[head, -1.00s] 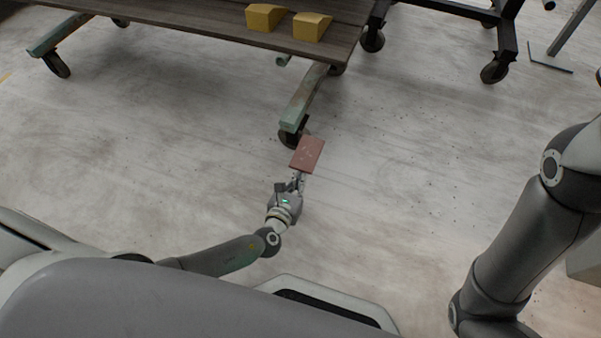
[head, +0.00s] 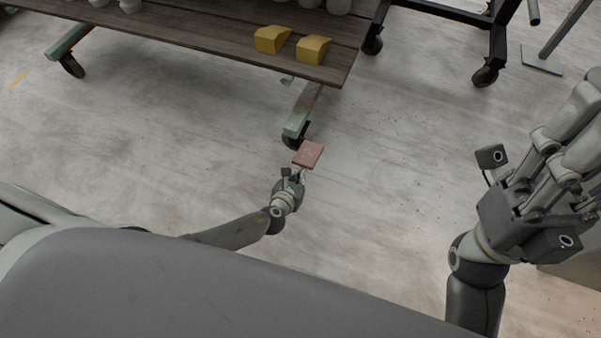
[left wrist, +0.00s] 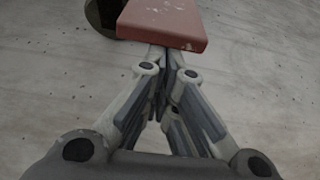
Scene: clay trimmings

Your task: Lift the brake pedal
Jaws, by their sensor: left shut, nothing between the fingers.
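The brake pedal (head: 309,154) is a worn red plate at the caster under the near corner of the wooden-topped cart (head: 190,38). It also shows at the top of the left wrist view (left wrist: 163,22). My left gripper (head: 299,174) is shut and empty, with its fingertips at the pedal's near edge. In the left wrist view its fingers (left wrist: 165,62) come together and their tips pass out of sight under the pedal; whether they touch it is hidden. My right gripper (head: 578,110) is raised at the right, far from the pedal, its tips near the picture edge.
Two yellow blocks (head: 272,40) (head: 313,49) sit on the cart top, with several white pieces behind. The caster wheel (head: 293,141) is just behind the pedal. A dark wheeled frame (head: 497,45) stands at the back right. The floor around the pedal is clear.

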